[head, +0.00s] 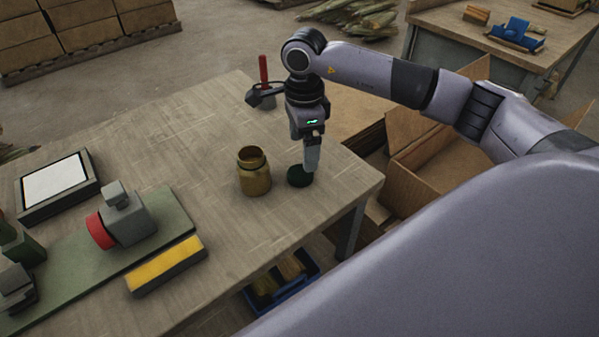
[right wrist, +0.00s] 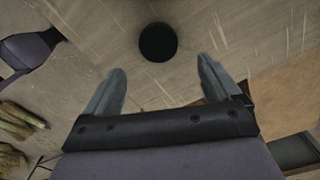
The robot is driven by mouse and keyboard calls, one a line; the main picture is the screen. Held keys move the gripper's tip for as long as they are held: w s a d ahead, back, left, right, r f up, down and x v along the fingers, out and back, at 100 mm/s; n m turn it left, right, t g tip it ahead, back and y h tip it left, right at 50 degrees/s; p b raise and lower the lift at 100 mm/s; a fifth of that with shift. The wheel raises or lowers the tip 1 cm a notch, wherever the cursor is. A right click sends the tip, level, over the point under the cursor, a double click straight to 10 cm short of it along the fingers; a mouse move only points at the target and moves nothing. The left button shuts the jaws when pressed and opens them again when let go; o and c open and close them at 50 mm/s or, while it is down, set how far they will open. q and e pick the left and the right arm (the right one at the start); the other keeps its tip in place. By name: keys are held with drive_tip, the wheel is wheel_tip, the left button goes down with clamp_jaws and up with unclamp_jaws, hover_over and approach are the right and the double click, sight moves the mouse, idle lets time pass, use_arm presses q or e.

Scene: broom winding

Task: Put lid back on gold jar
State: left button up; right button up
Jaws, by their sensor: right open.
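The gold jar (head: 254,172) stands upright and uncovered on the wooden table, its mouth showing in the head view. A dark green round lid (head: 299,177) lies flat on the table just right of the jar. It shows as a dark disc in the right wrist view (right wrist: 158,42), ahead of the fingers. My right gripper (head: 312,165) points down above the lid, and one finger partly overlaps it in the head view. Its fingers are spread and empty in the right wrist view (right wrist: 162,82). The jar is not in the right wrist view. My left gripper is not in view.
A green board (head: 165,232) with a red and grey device (head: 122,222), a yellow-topped block (head: 166,267) and a framed white panel (head: 55,182) are at the left. A red-handled tool (head: 263,72) stands behind. The table's right edge (head: 375,185) is close to the lid.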

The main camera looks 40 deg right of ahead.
sight(300, 173)
drive_tip(key=shift+f, duration=0.75)
drive_tip(key=f, duration=0.3)
drive_tip(key=f+p, duration=0.1)
drive_tip(key=f, duration=0.1)
drive_tip(key=shift+a+f, duration=0.15)
drive_tip(key=shift+a, duration=0.2)
drive_tip(key=c, duration=1.1)
